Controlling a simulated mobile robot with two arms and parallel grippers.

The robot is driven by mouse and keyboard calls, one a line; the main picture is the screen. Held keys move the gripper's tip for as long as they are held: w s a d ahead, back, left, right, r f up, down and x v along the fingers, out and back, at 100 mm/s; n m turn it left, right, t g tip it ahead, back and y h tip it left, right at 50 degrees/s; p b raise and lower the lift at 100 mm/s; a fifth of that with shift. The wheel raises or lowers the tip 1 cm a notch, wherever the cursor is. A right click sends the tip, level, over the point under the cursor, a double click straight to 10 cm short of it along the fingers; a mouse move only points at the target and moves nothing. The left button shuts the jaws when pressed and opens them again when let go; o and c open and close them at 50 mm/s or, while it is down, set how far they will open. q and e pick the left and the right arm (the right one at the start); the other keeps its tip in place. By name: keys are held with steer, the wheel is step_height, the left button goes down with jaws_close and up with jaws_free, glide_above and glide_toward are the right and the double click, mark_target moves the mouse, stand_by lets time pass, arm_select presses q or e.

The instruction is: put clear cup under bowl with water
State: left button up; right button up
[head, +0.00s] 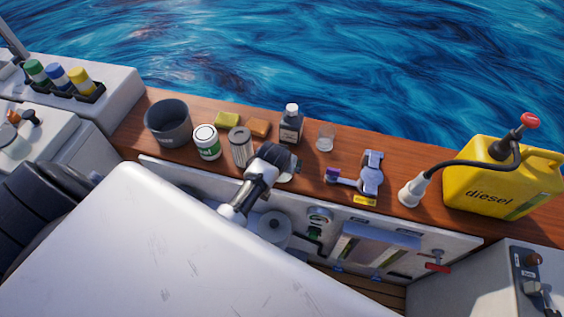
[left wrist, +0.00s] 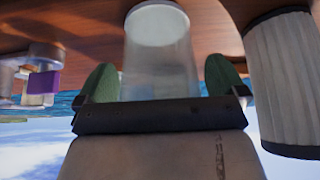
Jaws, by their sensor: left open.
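The clear cup (head: 325,138) stands on the wooden deck near its water-side edge. My left gripper (head: 288,160) is open over the deck, left of the cup in the head view. In the left wrist view, which is upside down, the clear cup (left wrist: 160,55) shows between the two green fingertips (left wrist: 162,80) of the open gripper. I cannot tell how deep it is between them. A round grey housing (head: 275,224) sits in the hatch recess below the deck. I cannot make out a bowl with water; the recess is partly hidden by the white panel.
Left of the gripper stand a ribbed can (head: 240,146), a white jar (head: 207,142) and a dark bucket (head: 168,124). A dark bottle (head: 291,124) stands behind. Right are a grey clamp-like tool (head: 371,176) and a yellow diesel can (head: 495,185). The white panel (head: 170,245) fills the foreground.

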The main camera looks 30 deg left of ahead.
arm_select(q)
steer(key=shift+s+r, duration=0.1)
steer(key=shift+r, duration=0.25)
steer(key=v, duration=1.1)
steer(key=shift+r, duration=0.3)
steer(key=shift+s, duration=0.1)
